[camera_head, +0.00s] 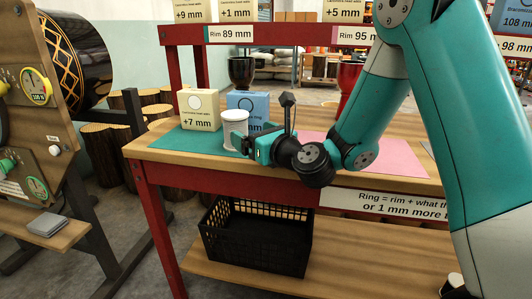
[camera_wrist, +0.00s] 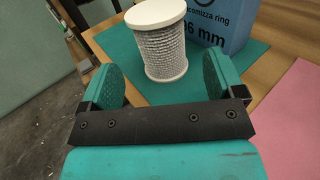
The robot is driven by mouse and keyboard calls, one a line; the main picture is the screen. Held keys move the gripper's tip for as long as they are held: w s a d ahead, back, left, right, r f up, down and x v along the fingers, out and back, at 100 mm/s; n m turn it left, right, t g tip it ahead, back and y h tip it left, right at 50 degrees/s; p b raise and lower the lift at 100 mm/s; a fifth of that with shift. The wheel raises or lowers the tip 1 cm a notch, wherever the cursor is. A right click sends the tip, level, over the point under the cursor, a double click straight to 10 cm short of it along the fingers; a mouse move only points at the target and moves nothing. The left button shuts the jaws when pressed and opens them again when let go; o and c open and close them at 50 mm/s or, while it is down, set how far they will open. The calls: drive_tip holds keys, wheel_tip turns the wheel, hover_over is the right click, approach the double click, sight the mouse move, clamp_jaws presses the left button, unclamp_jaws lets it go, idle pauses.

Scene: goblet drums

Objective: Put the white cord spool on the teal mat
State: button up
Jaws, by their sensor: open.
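The white cord spool (camera_head: 235,129) stands upright on the teal mat (camera_head: 180,140), near the mat's front edge. In the wrist view the spool (camera_wrist: 163,45) shows its white flanges and wound grey-white cord, with the teal mat (camera_wrist: 255,50) around its base. My gripper (camera_head: 248,146) is just right of the spool in the head view. In the wrist view its two teal fingers are spread (camera_wrist: 163,76), with nothing held between them. The spool stands upright ahead of the fingers, and I see no finger closed on it.
A cream +7 mm box (camera_head: 199,110) and a blue ring box (camera_head: 248,104) stand behind the spool. The blue box is close to it. A pink mat (camera_head: 385,155) lies to the right. A black crate (camera_head: 258,235) sits on the lower shelf. Dark and red goblets stand behind.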

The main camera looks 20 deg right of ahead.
drive_tip(key=b+v, duration=0.2)
drive_tip(key=v, duration=0.2)
drive_tip(key=shift+s+f, duration=0.1)
drive_tip(key=shift+f, duration=0.05)
drive_tip(key=shift+s+d, duration=0.1)
drive_tip(key=shift+s, duration=0.2)
drive_tip(key=s+a+n+g+y, duration=0.6)
drive_tip(key=s+a+n+g, duration=0.6)
drive_tip(key=n, duration=1.1)
drive_tip(key=s+d+f+n+g+h, duration=0.1)
drive_tip(key=s+d+n+g+h, duration=0.1)
drive_tip(key=s+n, duration=0.5)
drive_tip(key=s+d+f+n+g+h, duration=0.2)
drive_tip(key=s+n+g+h, duration=0.1)
drive_tip(key=s+n, duration=0.5)
drive_tip(key=shift+f+n+h, duration=0.25)
drive_tip(key=shift+n+h, duration=0.65)
drive_tip(key=shift+n, duration=0.1)
drive_tip(key=shift+s+d, duration=0.1)
drive_tip(key=shift+d, duration=0.05)
